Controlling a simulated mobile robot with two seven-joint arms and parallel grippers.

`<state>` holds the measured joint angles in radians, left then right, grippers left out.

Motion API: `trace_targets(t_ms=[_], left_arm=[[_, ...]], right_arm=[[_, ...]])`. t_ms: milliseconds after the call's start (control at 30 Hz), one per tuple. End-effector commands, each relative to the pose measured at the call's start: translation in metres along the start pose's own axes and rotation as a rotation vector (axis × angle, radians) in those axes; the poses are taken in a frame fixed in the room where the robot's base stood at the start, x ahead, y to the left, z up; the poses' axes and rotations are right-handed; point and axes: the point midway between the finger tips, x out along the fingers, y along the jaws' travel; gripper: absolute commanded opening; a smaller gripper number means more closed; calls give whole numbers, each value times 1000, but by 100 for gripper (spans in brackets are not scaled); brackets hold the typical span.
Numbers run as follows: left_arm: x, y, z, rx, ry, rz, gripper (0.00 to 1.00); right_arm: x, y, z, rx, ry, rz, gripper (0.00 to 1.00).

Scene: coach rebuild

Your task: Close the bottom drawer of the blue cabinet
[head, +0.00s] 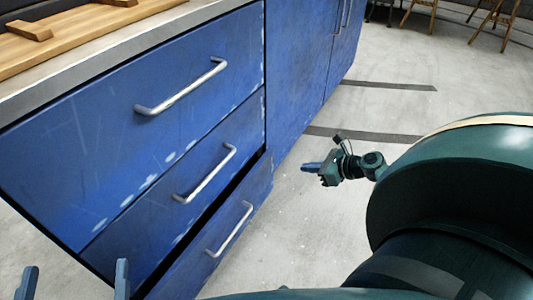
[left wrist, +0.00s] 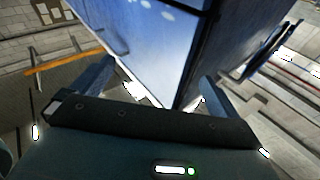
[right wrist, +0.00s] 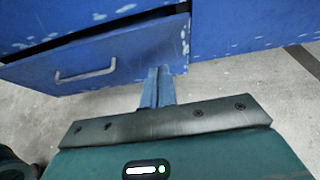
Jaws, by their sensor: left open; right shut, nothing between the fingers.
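The blue cabinet (head: 200,130) has a stack of drawers with metal bar handles. Its bottom drawer (head: 190,272) sticks out a little, with a dark gap above its front. The bottom drawer's handle (head: 230,229) faces the open floor. In the right wrist view the drawer front (right wrist: 120,55) and its handle (right wrist: 86,70) lie ahead and left of the fingers. My right gripper (head: 308,167) is shut and empty, right of the drawer; its fingertips (right wrist: 160,70) overlap the front's right end, contact unclear. My left gripper (head: 74,268) is open and empty at the lower left.
A wooden board (head: 75,35) lies on the countertop (head: 130,48). The grey floor (head: 300,225) in front of the drawers is clear, with dark strips (head: 365,135) on it. Wooden stool legs (head: 490,25) stand at the far right. A blue cabinet corner (left wrist: 165,55) shows between my left fingers.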

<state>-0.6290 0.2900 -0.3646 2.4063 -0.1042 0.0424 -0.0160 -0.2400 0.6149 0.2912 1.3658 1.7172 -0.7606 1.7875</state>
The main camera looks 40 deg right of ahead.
Motion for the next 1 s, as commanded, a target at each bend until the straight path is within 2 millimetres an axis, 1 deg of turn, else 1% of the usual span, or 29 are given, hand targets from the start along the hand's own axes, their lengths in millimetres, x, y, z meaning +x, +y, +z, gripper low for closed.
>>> trace_targets(t_ms=[67, 167, 267, 400, 433, 467, 500, 633, 700, 833, 1000], left_arm=[[0, 0, 0, -1, 3, 0, 100], [-1, 0, 4, -7, 2, 1, 100], [-2, 2, 11, -24, 0, 3, 100], [-2, 4, 17, -63, 17, 10, 100], [-1, 5, 14, -68, 28, 15, 100], [2, 4, 7, -55, 60, 24, 100], [5, 3, 0, -41, 99, 30, 100], [13, -4, -17, 33, 220, 35, 100], [15, -7, -24, 61, 262, 36, 100], [17, -9, -34, 102, 324, 39, 100], [18, -11, -41, 125, 362, 40, 100]], right_arm=[[0, -2, -1, 15, 0, -2, 0], [8, -2, -2, 18, -2, -3, 0], [24, -2, -3, 15, -3, -4, 0], [55, -3, -4, 13, -4, -4, 0], [62, -3, -4, 14, -3, -4, 0], [68, -3, -4, 13, -4, -4, 0], [77, -2, -4, 13, -4, -3, 0], [103, -3, -4, 13, -3, -4, 0], [112, -3, 4, 10, -3, -3, 0], [125, -3, 13, 12, -2, -4, 0], [132, -3, 19, 14, -1, -4, 0]])
